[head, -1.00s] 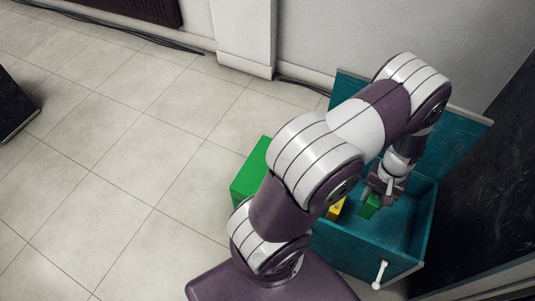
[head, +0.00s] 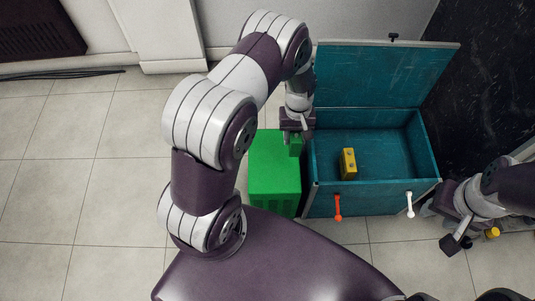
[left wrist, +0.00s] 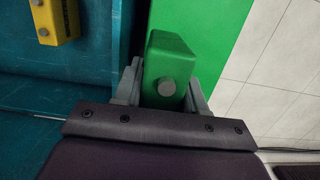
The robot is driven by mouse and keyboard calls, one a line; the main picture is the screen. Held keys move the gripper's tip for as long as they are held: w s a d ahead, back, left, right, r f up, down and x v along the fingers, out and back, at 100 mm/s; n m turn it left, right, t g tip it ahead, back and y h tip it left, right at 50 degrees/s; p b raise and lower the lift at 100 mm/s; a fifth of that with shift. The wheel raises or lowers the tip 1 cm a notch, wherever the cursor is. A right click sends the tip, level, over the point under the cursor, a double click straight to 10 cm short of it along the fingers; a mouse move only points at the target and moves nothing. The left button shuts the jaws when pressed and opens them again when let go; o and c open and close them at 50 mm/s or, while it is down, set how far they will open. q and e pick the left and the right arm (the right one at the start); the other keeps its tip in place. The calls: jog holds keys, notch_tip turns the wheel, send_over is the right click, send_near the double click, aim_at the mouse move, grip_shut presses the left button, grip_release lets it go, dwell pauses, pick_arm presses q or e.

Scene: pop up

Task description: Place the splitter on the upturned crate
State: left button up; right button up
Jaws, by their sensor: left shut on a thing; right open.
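My left gripper (head: 297,135) is shut on a small green box with a round grey knob, which I take as the splitter (head: 296,148). In the left wrist view the splitter (left wrist: 172,60) sits between both fingers. The upturned crate (head: 272,175) is a plain green block on the floor, left of the teal chest. The splitter shows over the crate's right back part, close to the chest's left wall; the gap beneath it cannot be told. The crate's top (left wrist: 210,35) fills the area behind the splitter in the wrist view. My right gripper (head: 456,243) is open and empty at the right.
The teal chest (head: 420,150) stands open, its lid (head: 385,80) raised at the back. A yellow box (head: 348,163) stands inside it. An orange-red latch (head: 337,208) and a white latch (head: 410,205) are on its front. Tiled floor left of the crate is clear.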

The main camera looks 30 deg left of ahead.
pick_arm(q)
jog(key=s+a+f, duration=0.1)
jog(key=a, duration=0.1)
jog(key=s+a+f+b, duration=0.1)
jog(key=s+a+f, duration=0.1)
jog(key=shift+s+a+f, duration=0.2)
jog(key=shift+s+f, duration=0.1)
jog(key=shift+s+a+f+b, duration=0.1)
jog(key=shift+f+b, duration=0.15)
jog(key=shift+b, duration=0.15)
notch_tip(320, 180, down, 4)
jog(key=shift+r+b, duration=0.1)
jog(key=shift+b, duration=1.1)
jog(key=shift+r, duration=0.15)
jog(key=o, duration=1.2)
